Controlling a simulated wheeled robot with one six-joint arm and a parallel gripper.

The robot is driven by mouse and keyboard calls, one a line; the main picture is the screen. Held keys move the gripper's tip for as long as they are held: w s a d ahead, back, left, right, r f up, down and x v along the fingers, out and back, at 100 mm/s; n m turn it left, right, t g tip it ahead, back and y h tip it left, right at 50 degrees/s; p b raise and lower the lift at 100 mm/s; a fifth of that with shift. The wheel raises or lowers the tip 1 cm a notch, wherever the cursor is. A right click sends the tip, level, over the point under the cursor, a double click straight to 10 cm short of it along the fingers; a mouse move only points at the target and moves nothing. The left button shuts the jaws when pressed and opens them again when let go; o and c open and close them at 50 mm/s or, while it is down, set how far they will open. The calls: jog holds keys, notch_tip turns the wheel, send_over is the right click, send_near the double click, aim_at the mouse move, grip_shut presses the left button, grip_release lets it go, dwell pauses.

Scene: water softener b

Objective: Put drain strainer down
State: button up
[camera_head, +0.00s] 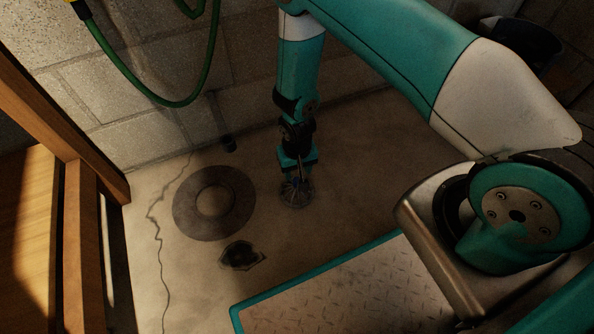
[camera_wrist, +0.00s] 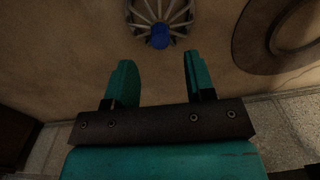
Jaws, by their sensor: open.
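The drain strainer (camera_head: 296,195) is a round, wire-ribbed piece on the concrete floor, just below my gripper (camera_head: 298,172). In the wrist view the strainer (camera_wrist: 178,14) shows at the top edge, partly cut off, with pale ribs spreading from a blue knob (camera_wrist: 160,36). My gripper (camera_wrist: 158,60) is open there, its two teal fingers apart with bare floor between them. The strainer and its knob lie beyond the fingertips, and nothing is held. The head view is too dark and small to show the fingers clearly.
A dark flat ring (camera_head: 190,207) lies on the floor left of the strainer. A dark, ragged-edged opening (camera_head: 241,256) is in front of it. A wooden frame (camera_head: 85,235) is at left, and a green hose (camera_head: 150,92) hangs above.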

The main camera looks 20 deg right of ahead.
jog(key=s+a+r+n+y+p, duration=0.1)
jog(key=a+r, duration=0.1)
jog(key=r, duration=1.2)
jog(key=a+r+n+y+p, duration=0.1)
jog(key=a+r+n+p, duration=0.15)
jog(key=r, duration=1.25)
jog(key=s+r+n+y, duration=0.2)
jog(key=s+r+n, duration=0.3)
jog(key=s+r, duration=1.2)
jog(key=shift+s+r+b, duration=0.25)
jog(key=shift+r+b, duration=0.1)
jog(key=shift+r, duration=0.3)
